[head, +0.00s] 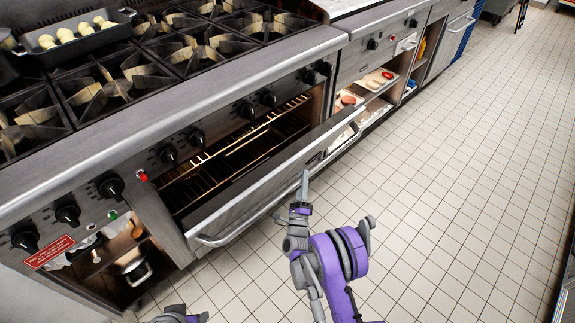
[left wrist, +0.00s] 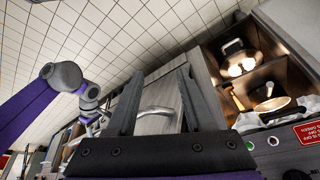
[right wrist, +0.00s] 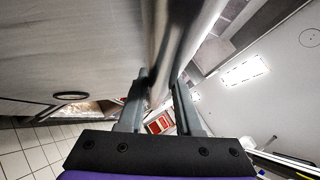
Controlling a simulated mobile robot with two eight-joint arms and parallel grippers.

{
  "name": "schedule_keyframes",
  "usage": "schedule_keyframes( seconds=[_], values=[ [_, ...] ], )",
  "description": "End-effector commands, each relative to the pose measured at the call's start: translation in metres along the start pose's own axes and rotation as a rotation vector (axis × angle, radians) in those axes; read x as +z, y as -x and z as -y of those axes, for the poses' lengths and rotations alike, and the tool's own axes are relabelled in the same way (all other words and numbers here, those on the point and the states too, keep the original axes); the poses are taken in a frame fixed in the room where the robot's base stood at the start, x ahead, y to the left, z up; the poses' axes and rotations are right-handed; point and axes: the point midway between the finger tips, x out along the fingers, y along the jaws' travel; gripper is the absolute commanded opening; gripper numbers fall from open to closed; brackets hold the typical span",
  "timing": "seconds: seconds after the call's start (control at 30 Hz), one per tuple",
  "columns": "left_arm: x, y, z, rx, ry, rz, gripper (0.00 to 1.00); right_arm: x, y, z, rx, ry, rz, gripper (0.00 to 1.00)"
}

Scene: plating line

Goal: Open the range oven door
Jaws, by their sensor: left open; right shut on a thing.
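The range oven door (head: 262,186) is partly open, tilted outward at its top, with the oven cavity and wire racks (head: 235,150) showing behind it. Its long metal handle (head: 215,240) runs along the door's outer side. My right gripper (head: 304,178) is at the handle toward the door's right end. In the right wrist view its fingers are shut on the handle bar (right wrist: 165,50). My left gripper (left wrist: 158,85) is open and empty in the left wrist view, with the handle's curved end (left wrist: 157,111) beyond its fingers.
Burners (head: 120,80) and a tray of pale round items (head: 75,38) are on the range top. A lit open compartment with a pot (head: 132,268) is left of the oven. Shelves with food (head: 378,82) stand to the right. The tiled floor (head: 450,170) in front is clear.

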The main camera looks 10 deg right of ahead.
Motion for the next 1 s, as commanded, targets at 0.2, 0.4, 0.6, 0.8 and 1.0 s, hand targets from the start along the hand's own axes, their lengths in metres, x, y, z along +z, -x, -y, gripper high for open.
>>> schedule_keyframes(
  seconds=[0.2, 0.4, 0.6, 0.8, 1.0],
  values=[
    [0.004, -0.019, 0.000, 0.000, 0.000, 0.001, 0.52, -0.034, 0.034, -0.004, -0.083, -0.080, 0.000, 0.00],
    [0.004, -0.024, 0.000, 0.000, 0.000, 0.000, 0.52, -0.049, 0.049, -0.005, -0.121, -0.120, 0.000, 0.00],
    [0.004, -0.024, 0.000, 0.000, 0.000, 0.000, 0.52, -0.052, 0.053, -0.006, -0.131, -0.131, 0.000, 0.00],
    [0.004, -0.024, 0.000, 0.000, 0.000, 0.000, 0.52, -0.052, 0.052, -0.006, -0.131, -0.131, 0.000, 0.00],
    [0.004, -0.024, 0.000, 0.000, 0.000, 0.000, 0.31, -0.052, 0.052, -0.006, -0.131, -0.130, -0.001, 0.00]
  ],
)
